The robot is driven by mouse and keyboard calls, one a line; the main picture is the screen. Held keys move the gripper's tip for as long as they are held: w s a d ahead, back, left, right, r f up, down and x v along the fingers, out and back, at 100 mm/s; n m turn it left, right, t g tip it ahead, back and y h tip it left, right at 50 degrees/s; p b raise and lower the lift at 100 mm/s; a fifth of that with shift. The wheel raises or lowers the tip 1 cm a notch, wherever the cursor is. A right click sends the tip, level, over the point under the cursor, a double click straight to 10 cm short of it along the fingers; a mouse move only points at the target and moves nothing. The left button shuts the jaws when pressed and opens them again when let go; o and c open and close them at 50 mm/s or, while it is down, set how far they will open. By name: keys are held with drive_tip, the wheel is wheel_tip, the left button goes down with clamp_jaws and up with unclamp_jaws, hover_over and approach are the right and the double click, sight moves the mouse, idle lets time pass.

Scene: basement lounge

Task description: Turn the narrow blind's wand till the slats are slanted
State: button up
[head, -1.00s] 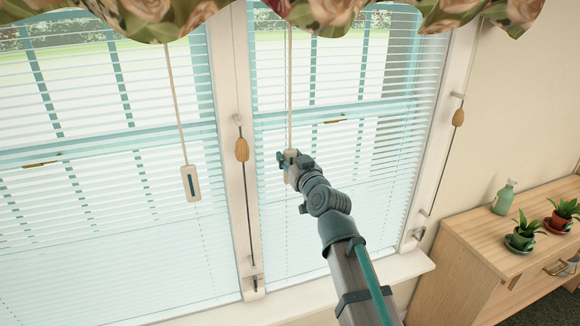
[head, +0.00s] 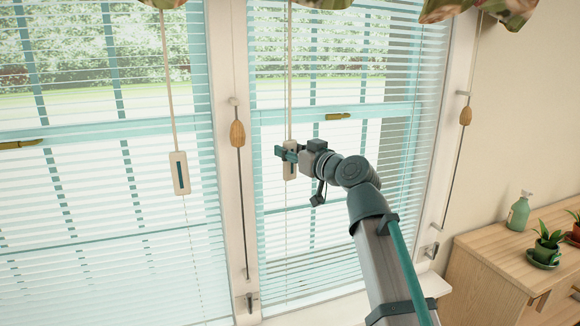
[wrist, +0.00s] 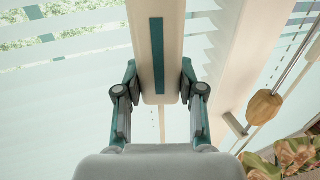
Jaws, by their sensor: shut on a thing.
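The narrow blind (head: 330,225) hangs in the right-hand window; its pale slats run level, with outdoors visible through gaps in its upper part. Its wand hangs in front, a thin pale rod (head: 290,70) ending in a flat cream handle (head: 290,173) with a teal stripe. My gripper (head: 287,153) is shut on this handle, reaching it from the right. In the wrist view the handle (wrist: 175,50) stands between my two fingers (wrist: 158,88), one at each side edge, near its end. The exact slat angle is hard to tell.
The wide blind (head: 80,225) at left has a similar wand handle (head: 179,173). Cords with wooden toggles hang on the centre post (head: 238,134) and right frame (head: 465,116). A wooden cabinet (head: 495,252) with a green bottle (head: 519,210) and potted plants stands at right.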

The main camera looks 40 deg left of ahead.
drive_tip(key=shift+w+a+f+n+g+y+b, duration=0.15)
drive_tip(key=shift+n+g+b, duration=0.45)
drive_tip(key=shift+b, duration=0.6)
drive_tip(key=shift+d+f+n+g+y+b, duration=0.15)
drive_tip(key=shift+n+g+b, duration=0.15)
drive_tip(key=shift+g+b, duration=0.7)
drive_tip(key=shift+r+n+g+b, duration=0.2)
drive_tip(key=shift+n+g+b, duration=0.3)
drive_tip(key=shift+b, duration=0.55)
drive_tip(key=shift+r+n+g+b, duration=0.1)
drive_tip(key=shift+n+g+b, duration=0.25)
drive_tip(key=shift+g, duration=0.15)
drive_tip(key=o, duration=1.2)
drive_tip(key=shift+c, duration=0.2)
drive_tip(key=shift+s+r+t+p, duration=0.1)
drive_tip(key=shift+s+t+p, duration=0.15)
drive_tip(key=shift+t+p, duration=0.4)
drive_tip(key=shift+s+r+m+t+p, duration=0.15)
drive_tip(key=shift+m+t+p, duration=0.3)
drive_tip(key=shift+m+p, duration=0.55)
drive_tip(key=m+t+p, duration=0.1)
drive_tip(key=t+p, duration=0.2)
drive_tip(key=p, duration=0.3)
drive_tip(key=shift+m, duration=0.35)
drive_tip(key=shift+t+h+p, duration=0.3)
drive_tip(key=shift+h+p, duration=0.1)
drive_tip(key=shift+p, duration=0.25)
